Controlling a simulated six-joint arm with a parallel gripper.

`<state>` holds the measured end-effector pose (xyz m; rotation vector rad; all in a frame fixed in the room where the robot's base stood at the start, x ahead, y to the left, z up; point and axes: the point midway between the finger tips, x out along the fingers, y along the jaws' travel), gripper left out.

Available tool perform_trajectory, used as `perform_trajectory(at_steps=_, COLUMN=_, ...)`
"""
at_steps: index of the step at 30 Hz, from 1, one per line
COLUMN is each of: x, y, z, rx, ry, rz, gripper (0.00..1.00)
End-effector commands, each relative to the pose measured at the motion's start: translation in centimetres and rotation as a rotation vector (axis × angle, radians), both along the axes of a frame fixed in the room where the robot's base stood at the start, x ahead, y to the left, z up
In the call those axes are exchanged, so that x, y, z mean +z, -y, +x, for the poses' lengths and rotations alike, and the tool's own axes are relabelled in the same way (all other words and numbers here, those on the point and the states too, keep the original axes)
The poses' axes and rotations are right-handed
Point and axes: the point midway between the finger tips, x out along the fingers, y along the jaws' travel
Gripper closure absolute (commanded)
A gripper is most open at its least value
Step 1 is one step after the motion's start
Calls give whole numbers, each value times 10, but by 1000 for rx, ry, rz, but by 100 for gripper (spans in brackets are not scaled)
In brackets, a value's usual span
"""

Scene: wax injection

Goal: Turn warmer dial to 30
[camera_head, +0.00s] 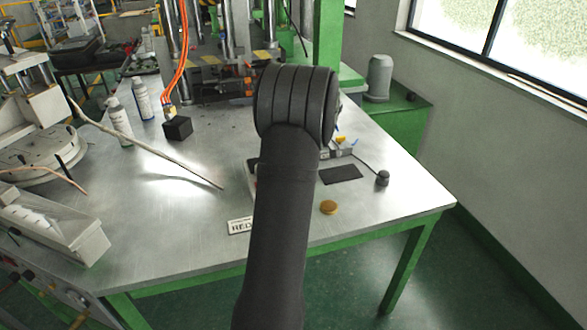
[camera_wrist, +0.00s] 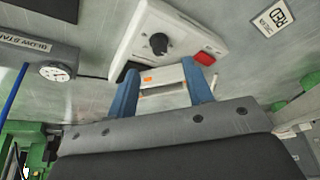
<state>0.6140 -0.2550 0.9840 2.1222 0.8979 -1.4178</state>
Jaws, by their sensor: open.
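The warmer is a pale box (camera_wrist: 133,38) at the top of the wrist view. Its round black dial (camera_wrist: 158,43) sits on the face; its number marks are too small to read. A red switch (camera_wrist: 207,58) is beside the dial, to the right. My gripper (camera_wrist: 160,70) has two blue fingers, spread apart with nothing held between them. The fingertips appear just below the dial in the picture, and I see no contact with it. In the head view my own arm hides the gripper and most of the warmer.
A labelled box with a round gauge (camera_wrist: 56,72) is at the left of the wrist view. A RED label (camera_head: 241,226), a wooden disc (camera_head: 329,207) and a dark pad (camera_head: 341,174) lie on the metal table (camera_head: 190,220).

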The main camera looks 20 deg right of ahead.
Motion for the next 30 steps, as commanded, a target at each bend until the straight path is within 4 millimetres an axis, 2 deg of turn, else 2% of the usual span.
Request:
perform_trajectory(at_steps=1, x=14, y=5, z=-3, rx=-1, ry=4, rz=-3, gripper=53)
perform_trajectory(at_steps=6, x=52, y=16, z=-14, rx=-1, ry=3, rz=-3, gripper=53)
perform_trajectory(at_steps=13, x=89, y=27, z=-25, rx=-1, ry=1, rz=-1, gripper=53)
perform_trajectory(at_steps=19, x=102, y=31, z=-29, rx=0, ry=-1, rz=-1, gripper=53)
perform_trajectory(at_steps=30, x=101, y=30, z=-29, rx=0, ry=-1, rz=0, gripper=53)
